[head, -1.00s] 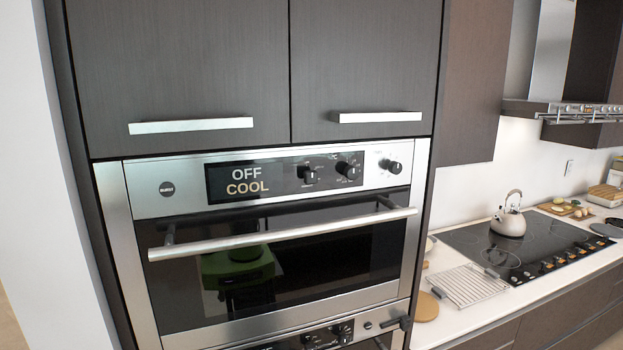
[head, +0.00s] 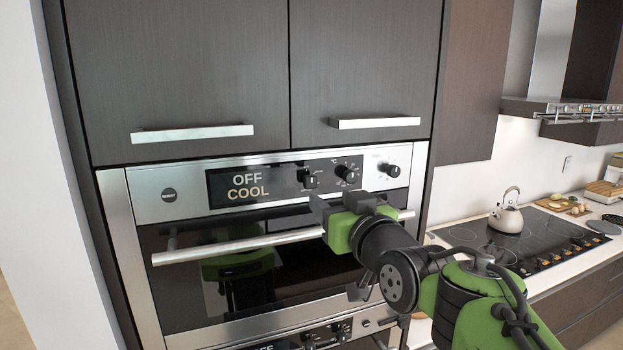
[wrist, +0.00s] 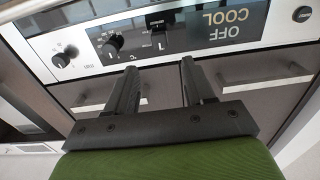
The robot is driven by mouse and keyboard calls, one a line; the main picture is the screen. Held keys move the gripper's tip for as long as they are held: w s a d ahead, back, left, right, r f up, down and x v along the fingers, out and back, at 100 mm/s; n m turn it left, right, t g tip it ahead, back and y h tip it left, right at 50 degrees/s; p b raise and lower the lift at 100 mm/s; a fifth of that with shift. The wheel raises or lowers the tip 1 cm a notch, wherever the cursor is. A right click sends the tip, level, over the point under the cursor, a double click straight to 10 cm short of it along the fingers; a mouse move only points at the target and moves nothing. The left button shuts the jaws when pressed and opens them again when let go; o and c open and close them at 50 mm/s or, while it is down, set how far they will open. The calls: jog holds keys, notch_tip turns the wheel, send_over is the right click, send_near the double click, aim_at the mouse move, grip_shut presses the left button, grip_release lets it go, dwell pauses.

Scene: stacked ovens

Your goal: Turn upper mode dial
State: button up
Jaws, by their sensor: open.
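The upper oven's control panel (head: 147,195) holds a black display reading OFF COOL and three black dials: a left dial (head: 308,178), a middle dial (head: 347,173) and a right dial (head: 390,170). I cannot read which is the mode dial. In the upside-down wrist view the left dial (wrist: 158,38), middle dial (wrist: 113,45) and right dial (wrist: 65,58) show beyond the fingers. My gripper (head: 338,203) is open and empty, in front of the oven just below the dials in the head view. Its fingers in the wrist view (wrist: 160,65) point toward the panel, apparently touching no dial.
The upper oven's long handle (head: 235,246) runs below the panel, partly behind my gripper. Cabinet doors with bar handles (head: 375,122) are above. A second oven's panel (head: 300,336) is below. A counter with a cooktop and kettle (head: 507,215) lies right.

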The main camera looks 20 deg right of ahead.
aim_at(312, 183)
jog(key=w+p, duration=0.3)
jog(key=w, duration=0.6)
jog(key=shift+w+r, duration=0.15)
jog(key=shift+w, duration=0.4)
jog(key=shift+s, duration=0.15)
grip_shut()
